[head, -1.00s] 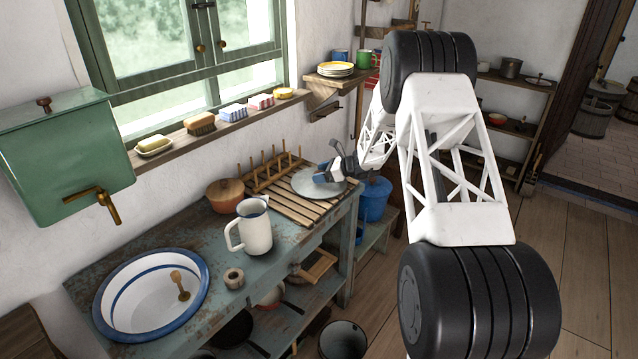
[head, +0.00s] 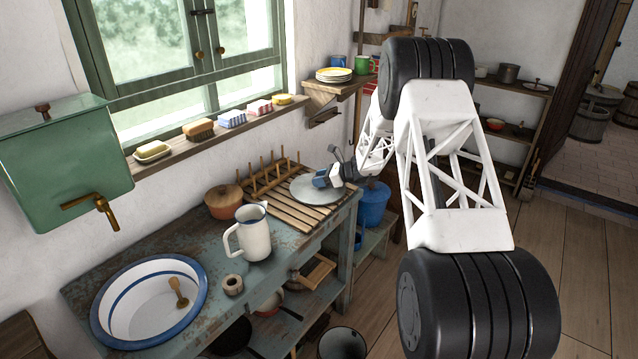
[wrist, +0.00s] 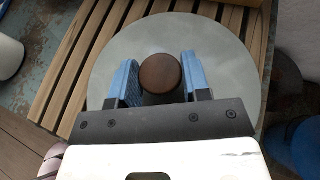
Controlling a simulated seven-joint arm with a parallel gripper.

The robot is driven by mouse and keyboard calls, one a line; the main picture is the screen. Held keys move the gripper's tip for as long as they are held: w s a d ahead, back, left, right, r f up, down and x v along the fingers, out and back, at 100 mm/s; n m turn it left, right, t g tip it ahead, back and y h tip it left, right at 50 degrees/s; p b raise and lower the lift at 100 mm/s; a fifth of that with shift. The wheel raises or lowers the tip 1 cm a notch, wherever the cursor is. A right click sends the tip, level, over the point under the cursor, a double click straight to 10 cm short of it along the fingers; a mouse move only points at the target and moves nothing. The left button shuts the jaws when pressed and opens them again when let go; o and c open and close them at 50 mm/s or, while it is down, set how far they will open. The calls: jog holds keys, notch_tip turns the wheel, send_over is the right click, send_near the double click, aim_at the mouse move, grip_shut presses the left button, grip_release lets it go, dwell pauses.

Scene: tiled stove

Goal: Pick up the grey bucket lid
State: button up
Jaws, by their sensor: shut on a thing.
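The grey bucket lid (head: 303,188) is a flat round disc with a brown wooden knob (wrist: 160,73). It is over the right end of the slatted wooden rack on the worktop; I cannot tell whether there is a gap under it. My gripper (head: 322,180) is at the lid, reaching in from the right. In the wrist view the blue fingers of my gripper (wrist: 161,80) stand on either side of the knob, shut on it. The grey disc (wrist: 215,50) spreads out beneath the fingers. Part of its near edge is hidden by my gripper.
The slatted rack (head: 270,205) has upright pegs at its back. A blue bucket (head: 373,205) stands right of the worktop. A basin (head: 150,300) is at the front left.

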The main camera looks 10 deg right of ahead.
jog(key=shift+r, duration=0.8)
notch_tip(320, 180, up, 2)
jog(key=s+r, duration=0.1)
jog(key=s, duration=1.5)
jog(key=shift+d+r, duration=0.2)
jog(key=shift+d, duration=0.05)
jog(key=s+d+f+m+t+h, duration=0.1)
jog(key=d+f+m+t, duration=0.15)
jog(key=d, duration=0.55)
jog(key=s+d+f+m+t+h, duration=0.15)
jog(key=d+f, duration=0.25)
jog(key=d, duration=0.4)
jog(key=s+a+f+n+g, duration=0.1)
jog(key=s+a+f, duration=0.2)
jog(key=f, duration=1.5)
jog(key=s+a+f+n+g+y, duration=0.1)
jog(key=s+a+f, duration=0.2)
jog(key=f, duration=1.5)
jog(key=s+a+f+n+g+y, duration=0.1)
jog(key=s+a+f, duration=0.3)
jog(key=f, duration=1.5)
jog(key=shift+s+n+g, duration=0.5)
jog(key=shift+s, duration=0.45)
